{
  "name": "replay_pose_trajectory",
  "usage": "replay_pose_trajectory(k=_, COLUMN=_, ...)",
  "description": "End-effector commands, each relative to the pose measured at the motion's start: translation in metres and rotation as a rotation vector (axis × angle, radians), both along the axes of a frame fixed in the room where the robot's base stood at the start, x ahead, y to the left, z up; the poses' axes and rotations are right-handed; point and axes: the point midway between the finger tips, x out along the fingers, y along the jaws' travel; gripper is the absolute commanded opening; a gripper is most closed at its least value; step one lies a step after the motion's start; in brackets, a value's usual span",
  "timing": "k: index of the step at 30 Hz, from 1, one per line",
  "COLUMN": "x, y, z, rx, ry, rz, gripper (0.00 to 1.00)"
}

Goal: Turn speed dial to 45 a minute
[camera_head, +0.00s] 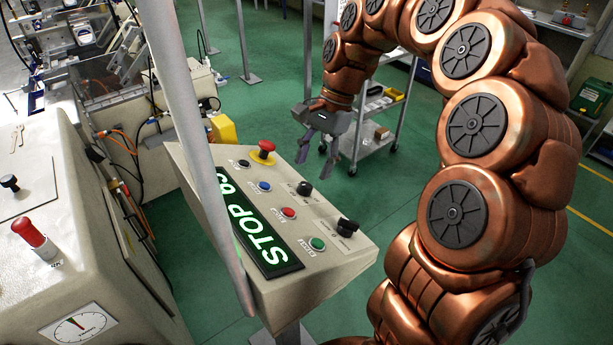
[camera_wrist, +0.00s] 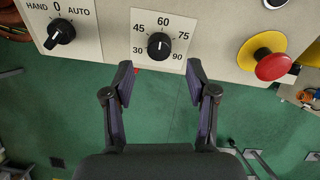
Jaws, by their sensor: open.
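The speed dial is a black knob (camera_wrist: 158,45) on a white plate marked 30, 45, 60, 75 and 90 in the wrist view. It also shows on the console in the head view (camera_head: 304,188).
A HAND/0/AUTO selector (camera_wrist: 60,32) is left of the dial, and a red emergency button (camera_wrist: 272,66) on yellow is right of it. The console has a STOP display (camera_head: 258,232) and coloured buttons. A grey pole (camera_head: 195,130) crosses the head view. A cart (camera_head: 375,130) stands behind.

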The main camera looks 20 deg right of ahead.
Motion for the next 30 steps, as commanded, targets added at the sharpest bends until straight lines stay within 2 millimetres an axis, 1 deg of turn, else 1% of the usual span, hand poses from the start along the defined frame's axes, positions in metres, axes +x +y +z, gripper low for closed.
replay_pose_trajectory(k=9, x=-0.005, y=0.013, z=-0.029, rx=0.001, ry=0.004, rz=0.002, gripper=0.57)
replay_pose_trajectory(k=13, x=-0.008, y=0.017, z=-0.039, rx=0.002, ry=0.006, rz=0.005, gripper=0.57)
replay_pose_trajectory(k=18, x=-0.008, y=0.019, z=-0.044, rx=0.001, ry=0.002, rz=0.004, gripper=0.57)
replay_pose_trajectory(k=26, x=-0.007, y=0.019, z=-0.046, rx=0.001, ry=0.000, rz=0.003, gripper=0.57)
replay_pose_trajectory(k=28, x=-0.007, y=0.019, z=-0.045, rx=0.001, ry=0.000, rz=0.003, gripper=0.52)
replay_pose_trajectory(k=30, x=-0.008, y=0.019, z=-0.045, rx=0.001, ry=0.002, rz=0.004, gripper=0.45)
